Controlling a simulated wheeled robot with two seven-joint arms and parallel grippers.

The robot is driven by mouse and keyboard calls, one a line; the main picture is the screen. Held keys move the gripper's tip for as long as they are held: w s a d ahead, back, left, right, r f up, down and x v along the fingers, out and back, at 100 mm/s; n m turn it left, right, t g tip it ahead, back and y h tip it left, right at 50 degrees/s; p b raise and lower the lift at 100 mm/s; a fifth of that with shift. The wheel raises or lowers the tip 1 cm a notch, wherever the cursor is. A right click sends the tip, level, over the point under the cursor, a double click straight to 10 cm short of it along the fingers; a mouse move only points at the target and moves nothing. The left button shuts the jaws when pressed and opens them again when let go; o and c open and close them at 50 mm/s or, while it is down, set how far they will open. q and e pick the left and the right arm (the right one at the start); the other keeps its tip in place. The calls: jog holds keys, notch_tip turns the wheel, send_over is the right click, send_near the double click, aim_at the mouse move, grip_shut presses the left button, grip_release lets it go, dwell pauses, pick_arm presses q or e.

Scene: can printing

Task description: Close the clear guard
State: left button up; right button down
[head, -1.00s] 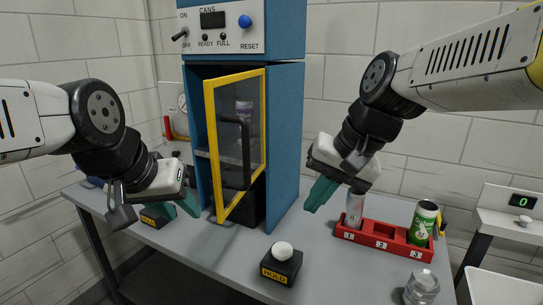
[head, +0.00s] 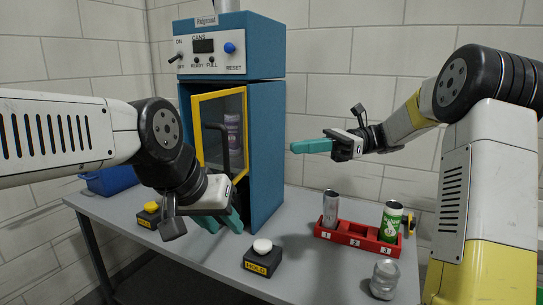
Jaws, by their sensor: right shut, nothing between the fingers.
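The clear guard (head: 212,118) is a see-through panel in a yellow frame with a black handle, on the front of the blue can machine (head: 265,135). It looks slightly ajar, its left edge standing a little off the cabinet. A purple can (head: 233,130) shows through it.
A black HOLD box with a white button (head: 262,246) stands at the table's front; another HOLD box (head: 151,210) is at left. A red rack (head: 340,234) holds a grey can (head: 330,207) and a green can (head: 390,220).

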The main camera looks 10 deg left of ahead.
jog(key=x, duration=1.4)
jog(key=shift+r, duration=0.1)
